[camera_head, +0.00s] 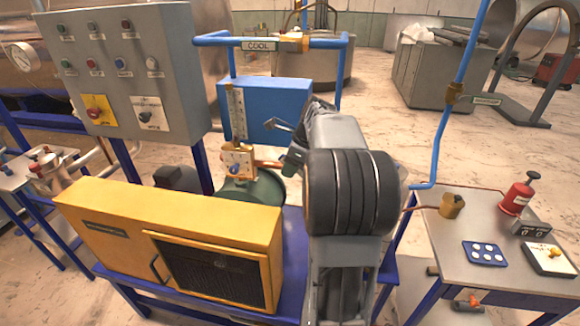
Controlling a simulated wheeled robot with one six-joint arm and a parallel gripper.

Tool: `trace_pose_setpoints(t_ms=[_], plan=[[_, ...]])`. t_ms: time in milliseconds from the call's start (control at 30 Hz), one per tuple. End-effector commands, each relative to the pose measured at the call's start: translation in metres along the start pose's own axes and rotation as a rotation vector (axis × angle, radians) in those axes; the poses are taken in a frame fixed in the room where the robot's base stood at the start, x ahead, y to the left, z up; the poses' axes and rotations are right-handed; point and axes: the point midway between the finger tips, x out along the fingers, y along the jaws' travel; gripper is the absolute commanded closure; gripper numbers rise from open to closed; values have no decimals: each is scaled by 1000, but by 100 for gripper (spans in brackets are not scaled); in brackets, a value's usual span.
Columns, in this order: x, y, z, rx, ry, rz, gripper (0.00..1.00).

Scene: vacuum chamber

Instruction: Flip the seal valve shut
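No label that I can read names the seal valve, so I cannot tell which fitting it is. A brass block (238,158) with a small knob sits on the green rounded body (262,190) behind the yellow cabinet, below an upright scale strip. A brass fitting (292,42) sits on the blue pipe by the COOL label. My gripper (284,128) is at the end of my grey arm, in front of the blue box and right of the brass block. My arm partly hides it, and its opening is unclear.
A grey control panel (130,70) stands at left above the yellow cabinet (180,230). A blue box (265,100) is behind my gripper. A table (470,228) at right holds a red bottle-shaped item (517,195). Open floor lies behind, toward the grey crate (440,75).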

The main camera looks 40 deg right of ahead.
Motion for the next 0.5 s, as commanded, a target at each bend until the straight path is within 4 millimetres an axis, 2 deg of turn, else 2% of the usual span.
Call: trace_pose_setpoints(t_ms=[333, 500], plan=[[3, 0, 0, 0, 0, -1, 62], [3, 0, 0, 0, 0, -1, 77]])
